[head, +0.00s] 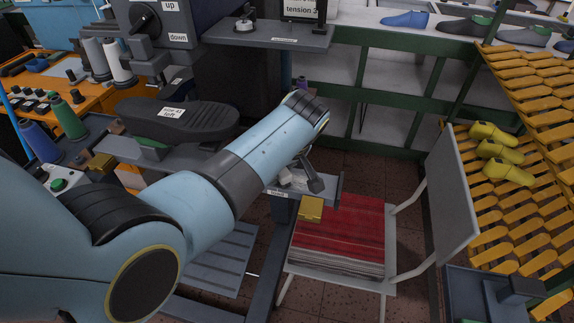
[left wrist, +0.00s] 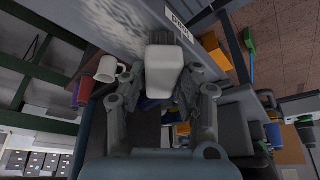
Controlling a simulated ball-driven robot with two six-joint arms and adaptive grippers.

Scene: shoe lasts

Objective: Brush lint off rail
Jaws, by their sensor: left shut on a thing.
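My left gripper (head: 306,172) is at the far end of my left arm, low over a narrow grey ledge with a label (head: 334,186); my wrist hides part of it. In the left wrist view my left gripper (left wrist: 163,88) is shut on a white-handled brush (left wrist: 164,66). The brush's dark bristles point toward a long grey labelled surface (left wrist: 115,22), which seems to be the rail. I cannot tell whether the bristles touch it. My right gripper is not in view.
A yellow box (head: 310,208) hangs by the ledge, above a stack of red sheets (head: 345,230) on a stand. An orange slatted rack (head: 490,205) with yellow lasts (head: 500,152) is at right.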

